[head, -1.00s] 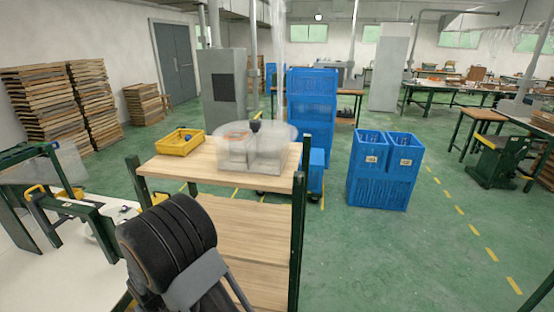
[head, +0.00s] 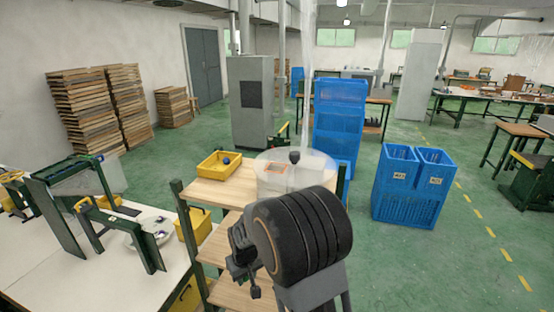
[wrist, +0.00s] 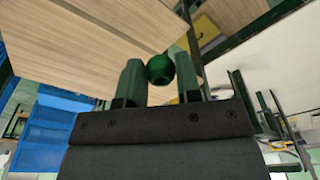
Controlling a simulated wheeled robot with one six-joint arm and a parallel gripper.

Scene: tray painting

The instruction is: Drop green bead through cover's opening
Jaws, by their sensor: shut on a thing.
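The green bead (wrist: 160,69) shows in the wrist view between the two fingertips of my gripper (wrist: 159,78), which is shut on it. In the head view my arm is raised in front of the wooden bench, and the bead cannot be made out there. The clear round cover (head: 322,162) lies over a clear box on the bench, behind my arm. It has a dark knob (head: 294,156) on top. An orange-edged square (head: 276,168) shows at the cover, perhaps its opening. My arm hides the box's lower front and right side.
A yellow tray (head: 205,166) with a dark blue ball (head: 226,160) stands left of the cover on the wooden bench (head: 215,192). A white table (head: 60,260) with green frames is at left. Stacked blue crates (head: 339,110) stand behind; more blue crates (head: 412,190) stand at right.

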